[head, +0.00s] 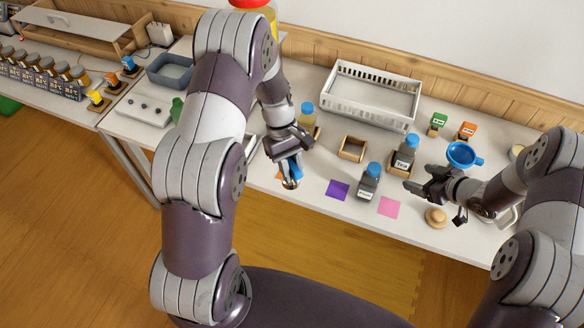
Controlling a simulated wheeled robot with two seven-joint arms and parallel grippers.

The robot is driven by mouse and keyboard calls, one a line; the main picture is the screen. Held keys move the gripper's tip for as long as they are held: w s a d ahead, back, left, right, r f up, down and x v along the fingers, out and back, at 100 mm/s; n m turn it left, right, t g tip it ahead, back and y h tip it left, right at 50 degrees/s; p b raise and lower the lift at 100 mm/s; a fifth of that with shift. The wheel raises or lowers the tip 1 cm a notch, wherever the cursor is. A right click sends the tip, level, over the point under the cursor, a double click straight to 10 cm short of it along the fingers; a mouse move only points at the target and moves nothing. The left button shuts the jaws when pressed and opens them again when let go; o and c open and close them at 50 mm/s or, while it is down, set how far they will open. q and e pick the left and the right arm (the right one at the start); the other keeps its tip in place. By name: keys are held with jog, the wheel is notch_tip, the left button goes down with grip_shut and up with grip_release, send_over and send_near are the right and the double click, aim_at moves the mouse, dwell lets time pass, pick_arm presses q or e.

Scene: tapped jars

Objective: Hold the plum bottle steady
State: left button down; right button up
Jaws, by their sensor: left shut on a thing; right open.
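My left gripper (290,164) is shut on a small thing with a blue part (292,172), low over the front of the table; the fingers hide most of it. It is too covered to tell whether it is the plum bottle. A grey bottle with a blue cap (369,183) stands upright between a purple square and a pink square. Another blue-capped grey bottle (404,157) stands behind it to the right. A third blue-capped bottle (307,114) stands behind my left gripper. The labels are too small to read. My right gripper (408,178) is open and empty, beside the grey bottles.
A purple square (337,189) and a pink square (388,207) lie flat in front. A wooden frame (353,148) and white crate (334,92) are behind. A blue funnel (462,154) and a wooden knob-like piece (436,217) are near my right arm.

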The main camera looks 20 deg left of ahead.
aim_at(370, 190)
pick_arm(q)
jog(key=shift+s+f, duration=0.15)
pick_arm(e)
jog(key=s+a+f+n+g+y, duration=0.1)
jog(key=s+a+f+n+y, duration=0.1)
jog(key=s+f, duration=0.1)
jog(key=s+a+f+g+y, duration=0.1)
jog(key=s+a+f+y, duration=0.1)
jog(key=shift+f+n+g, duration=0.15)
jog(key=shift+n+g, duration=0.15)
jog(key=shift+n, duration=0.1)
pick_arm(q)
notch_tip(370, 190, down, 4)
jog(key=b, duration=0.5)
jog(key=shift+f, duration=0.25)
pick_arm(e)
jog(key=x, duration=0.8)
jog(key=shift+a+f, duration=0.1)
jog(key=shift+f, duration=0.05)
pick_arm(q)
jog(key=shift+f, duration=0.25)
pick_arm(e)
jog(key=shift+w+a+f, duration=0.1)
jog(key=shift+w+a, duration=0.1)
jog(key=shift+a, duration=0.3)
jog(key=c, duration=1)
